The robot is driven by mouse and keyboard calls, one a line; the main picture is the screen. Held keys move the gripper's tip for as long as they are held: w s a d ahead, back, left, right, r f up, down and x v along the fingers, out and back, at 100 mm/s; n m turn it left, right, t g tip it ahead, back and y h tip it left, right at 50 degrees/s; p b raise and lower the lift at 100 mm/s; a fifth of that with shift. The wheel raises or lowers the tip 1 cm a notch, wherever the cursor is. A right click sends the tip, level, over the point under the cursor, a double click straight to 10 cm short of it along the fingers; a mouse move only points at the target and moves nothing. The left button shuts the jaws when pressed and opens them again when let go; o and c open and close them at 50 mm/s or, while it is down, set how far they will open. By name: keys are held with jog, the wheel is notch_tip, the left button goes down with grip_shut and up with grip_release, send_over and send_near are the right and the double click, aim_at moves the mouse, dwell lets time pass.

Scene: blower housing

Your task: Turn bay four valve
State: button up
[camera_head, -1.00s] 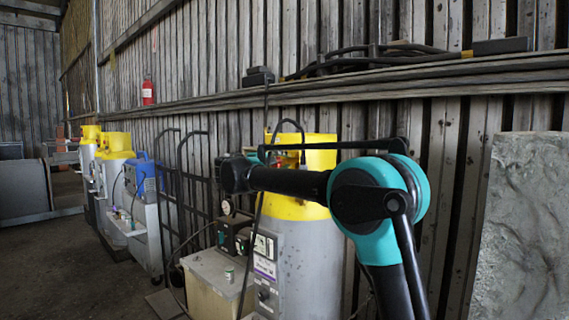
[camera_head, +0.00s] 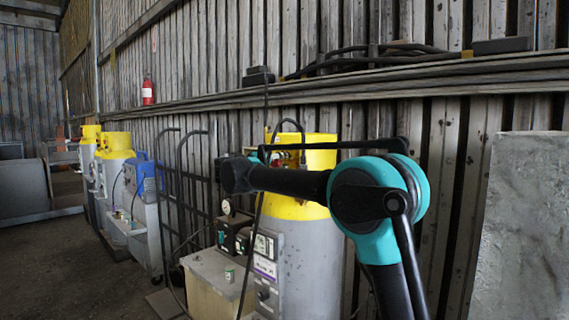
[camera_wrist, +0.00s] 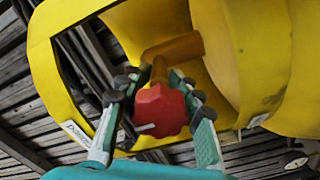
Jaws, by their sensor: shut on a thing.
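A red knob-shaped valve handle (camera_wrist: 160,110) on an orange-brown stem (camera_wrist: 172,50) sits inside the opening of a yellow collar (camera_wrist: 245,45) in the wrist view. My gripper (camera_wrist: 158,100) is shut on the red handle, with one finger on each side of it. In the head view the yellow collar (camera_head: 318,155) tops a large grey tank (camera_head: 312,260). My arm crosses in front of it and hides most of the valve; a small bit of red shows above the arm. The gripper itself is hard to make out there.
A black hose loops over the collar. A box with a gauge (camera_head: 228,207) and a control panel (camera_head: 266,255) stand left of the tank. Black hand-truck frames (camera_head: 195,180) and more yellow-topped tanks (camera_head: 115,150) stand further left. A grey slab (camera_head: 520,230) is at right.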

jog(key=shift+f, duration=0.1)
dwell(0.4)
jog(key=o, duration=1.3)
jog(key=v, duration=1.2)
